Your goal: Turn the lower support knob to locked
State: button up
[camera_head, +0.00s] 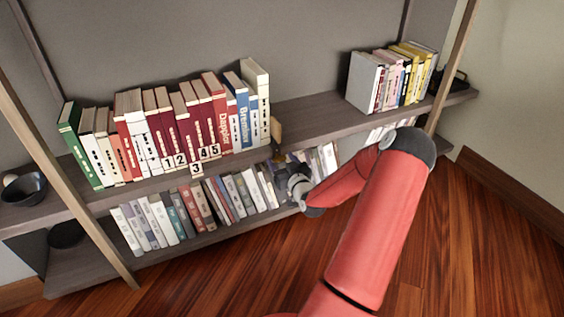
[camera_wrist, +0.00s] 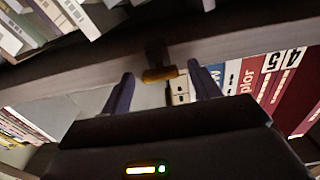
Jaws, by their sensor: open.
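A small brass-coloured knob (camera_wrist: 160,74) on a dark mount sits at the shelf edge in the wrist view, with its bar lying roughly across the picture. My gripper (camera_wrist: 161,70) is open, one dark finger on each side of the knob with gaps to it; I see no contact. In the head view my gripper (camera_head: 283,160) is at the front edge of the upper shelf, just below a tan upright piece (camera_head: 276,130) at the end of the book row. I cannot tell whether that piece is the knob. No lock marking is readable.
The upper shelf (camera_head: 315,112) holds a long row of books (camera_head: 165,130) at left and a shorter row (camera_head: 390,77) at right, with bare board between. Books (camera_head: 190,210) fill the lower shelf close to my gripper. A dark bowl (camera_head: 24,189) stands far left. The floor in front is clear.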

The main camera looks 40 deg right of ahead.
jog(key=c, duration=1)
jog(key=m+b, duration=0.1)
jog(key=m, duration=0.3)
jog(key=shift+m, duration=0.3)
jog(key=m, duration=0.4)
jog(key=shift+m, duration=0.3)
jog(key=m, duration=0.4)
jog(key=shift+d+m, duration=0.1)
jog(key=shift+m, duration=0.2)
jog(key=shift+f+m+p, duration=0.1)
jog(key=shift+m+p, duration=0.25)
jog(key=shift+m, duration=1.65)
